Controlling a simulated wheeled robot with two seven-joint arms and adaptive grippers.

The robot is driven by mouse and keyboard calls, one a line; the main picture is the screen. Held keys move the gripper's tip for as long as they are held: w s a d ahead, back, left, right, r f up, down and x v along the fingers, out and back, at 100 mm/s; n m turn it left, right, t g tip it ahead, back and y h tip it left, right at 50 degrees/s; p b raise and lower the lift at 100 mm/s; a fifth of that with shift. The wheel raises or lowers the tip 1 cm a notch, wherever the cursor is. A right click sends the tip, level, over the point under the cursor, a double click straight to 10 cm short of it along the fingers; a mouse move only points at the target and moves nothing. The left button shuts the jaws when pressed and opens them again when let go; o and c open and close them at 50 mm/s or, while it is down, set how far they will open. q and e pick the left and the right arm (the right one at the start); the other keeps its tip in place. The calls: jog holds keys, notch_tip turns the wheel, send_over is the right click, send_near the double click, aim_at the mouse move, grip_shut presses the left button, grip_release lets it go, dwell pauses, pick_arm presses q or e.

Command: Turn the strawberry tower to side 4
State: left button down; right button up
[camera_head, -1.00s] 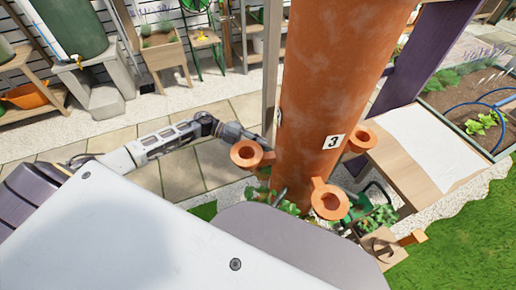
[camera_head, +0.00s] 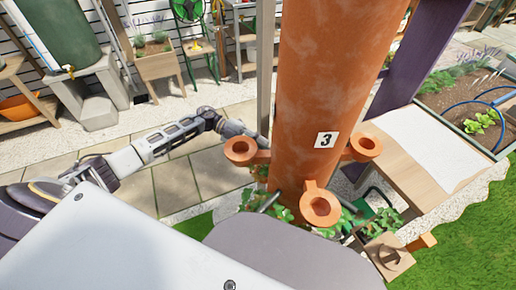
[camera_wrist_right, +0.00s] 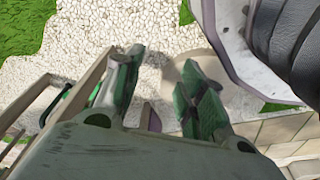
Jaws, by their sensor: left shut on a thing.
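The strawberry tower (camera_head: 330,75) is a tall terracotta column standing upright in front of me. A white label with "3" (camera_head: 326,140) faces me, slightly right of the column's middle. Ring-shaped orange cups stick out low on it: left (camera_head: 240,150), front (camera_head: 320,206) and right (camera_head: 366,147). My left gripper (camera_head: 259,138) reaches from the left to the tower's left side, just behind the left cup. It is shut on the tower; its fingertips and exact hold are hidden. My right gripper (camera_wrist_right: 160,95) is open, its green-padded fingers apart over pale gravel with nothing held.
Leafy plants (camera_head: 282,212) surround the tower's foot. A wooden table with a white sheet (camera_head: 425,145) stands close on the right, beside a purple post (camera_head: 425,50). A planter (camera_head: 158,70) and water barrel (camera_head: 65,30) stand back left. Paving (camera_head: 190,175) is clear on the left.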

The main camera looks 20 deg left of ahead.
pick_arm(q)
jog(key=shift+w+d+m+g+b, duration=0.25)
jog(key=shift+w+m+g+b, duration=0.25)
jog(key=shift+b, duration=0.4)
jog(key=shift+w+d+m+g+b, duration=0.2)
jog(key=shift+w+m+g+b, duration=0.1)
jog(key=shift+w+g+b, duration=0.45)
pick_arm(e)
notch_tip(320, 180, up, 11)
jog(key=w+a, duration=0.1)
jog(key=a, duration=0.1)
jog(key=shift+a+g, duration=0.3)
jog(key=shift+a, duration=0.05)
pick_arm(q)
jog(key=shift+s, duration=0.1)
pick_arm(e)
jog(key=shift+w, duration=0.1)
pick_arm(q)
jog(key=c, duration=1.3)
grip_release()
jog(key=shift+v, duration=6)
jog(key=shift+s+r, duration=0.1)
jog(key=shift+s, duration=0.05)
